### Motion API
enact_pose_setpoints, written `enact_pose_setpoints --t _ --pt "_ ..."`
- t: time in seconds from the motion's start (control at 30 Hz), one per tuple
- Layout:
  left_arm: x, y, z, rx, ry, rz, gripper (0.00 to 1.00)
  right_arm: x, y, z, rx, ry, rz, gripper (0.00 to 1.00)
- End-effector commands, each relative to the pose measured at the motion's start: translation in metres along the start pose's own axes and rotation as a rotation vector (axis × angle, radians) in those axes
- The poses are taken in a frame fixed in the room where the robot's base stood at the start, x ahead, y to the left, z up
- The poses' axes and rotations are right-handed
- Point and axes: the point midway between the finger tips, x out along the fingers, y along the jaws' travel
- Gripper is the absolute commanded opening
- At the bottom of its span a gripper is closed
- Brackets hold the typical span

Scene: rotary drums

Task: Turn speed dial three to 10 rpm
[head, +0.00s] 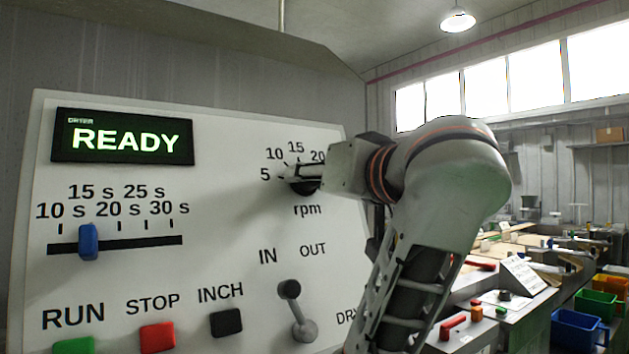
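The speed dial (301,188) is a dark round knob on the white control panel, with 5, 10, 15 and 20 marked around it and "rpm" below. My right gripper (303,172) comes in from the right with its fingertips at the dial. The fingers and wrist cover much of the knob and the right part of its scale. I cannot tell whether the fingers are closed on the knob or only touch it. The pointer's exact setting is hidden. No number three label shows on the dial. My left gripper is not in view.
The panel also carries a green READY display (122,137), a blue slider (88,242), a red STOP button (157,337), a black INCH button (226,322) and an IN/OUT lever (297,310). Benches and coloured bins (578,328) stand at the right.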

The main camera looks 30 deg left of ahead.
Motion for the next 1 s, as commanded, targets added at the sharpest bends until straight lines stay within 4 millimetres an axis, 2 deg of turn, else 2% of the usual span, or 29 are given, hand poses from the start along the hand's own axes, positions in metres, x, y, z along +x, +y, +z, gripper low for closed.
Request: enact_pose_setpoints --t 0.5,1.0 --pt "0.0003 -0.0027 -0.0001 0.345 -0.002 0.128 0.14 -0.0010 0.0003 -0.0023 0.000 0.002 0.000 0.40" --pt "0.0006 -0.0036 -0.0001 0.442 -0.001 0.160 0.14 -0.0017 0.0005 -0.0039 0.000 0.003 0.000 0.40"
